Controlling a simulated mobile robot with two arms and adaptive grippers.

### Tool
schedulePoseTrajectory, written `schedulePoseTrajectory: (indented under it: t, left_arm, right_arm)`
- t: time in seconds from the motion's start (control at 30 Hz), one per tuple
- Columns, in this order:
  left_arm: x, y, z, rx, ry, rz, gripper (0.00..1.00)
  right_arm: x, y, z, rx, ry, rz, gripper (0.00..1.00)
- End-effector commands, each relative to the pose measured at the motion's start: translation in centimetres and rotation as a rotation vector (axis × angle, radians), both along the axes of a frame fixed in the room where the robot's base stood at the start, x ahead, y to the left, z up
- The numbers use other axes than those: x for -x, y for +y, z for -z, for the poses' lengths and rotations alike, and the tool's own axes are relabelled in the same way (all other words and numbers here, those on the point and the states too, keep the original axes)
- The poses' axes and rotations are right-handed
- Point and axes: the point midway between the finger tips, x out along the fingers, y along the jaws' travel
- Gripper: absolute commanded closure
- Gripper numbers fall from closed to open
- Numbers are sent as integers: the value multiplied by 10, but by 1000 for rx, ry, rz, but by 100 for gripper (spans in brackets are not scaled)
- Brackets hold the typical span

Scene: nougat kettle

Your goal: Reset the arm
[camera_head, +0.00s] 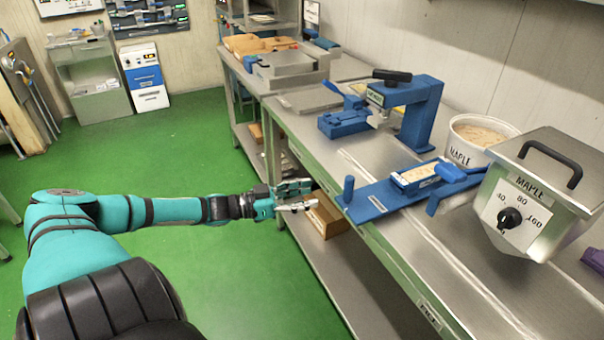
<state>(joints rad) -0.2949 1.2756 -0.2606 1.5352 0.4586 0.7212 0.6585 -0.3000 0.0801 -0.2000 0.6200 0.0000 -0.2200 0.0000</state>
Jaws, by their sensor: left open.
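My left arm reaches in from the left, teal and black, bent at the elbow and stretched out to the right. Its gripper (297,196) is open and empty beside the front edge of the steel workbench (375,243). In the picture it overlaps a cardboard box (327,214) on the lower shelf; I cannot tell the distance between them. My right gripper is not in view.
On the bench stand a steel kettle (543,190) with a dial, a maple tub (478,139), a blue slide fixture (405,190) and a blue press (420,110). Trays (285,68) lie farther back. Green floor (200,155) is clear left of the bench.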

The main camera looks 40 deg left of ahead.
Motion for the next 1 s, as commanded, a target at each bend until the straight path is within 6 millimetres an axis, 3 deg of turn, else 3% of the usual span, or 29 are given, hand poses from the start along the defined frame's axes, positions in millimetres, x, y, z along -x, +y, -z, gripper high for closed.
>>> schedulePoseTrajectory:
  t: [0.77,0.87,0.97,1.0]
  left_arm:
    - [5,4,1,-1,0,-4,52]
    - [6,13,19,-17,18,-46,52]
    - [11,33,63,-59,63,-142,52]
    - [16,42,87,-80,93,-192,52]
  right_arm:
    - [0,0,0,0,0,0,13]
    - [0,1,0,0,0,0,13]
    - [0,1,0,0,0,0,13]
    - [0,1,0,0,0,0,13]
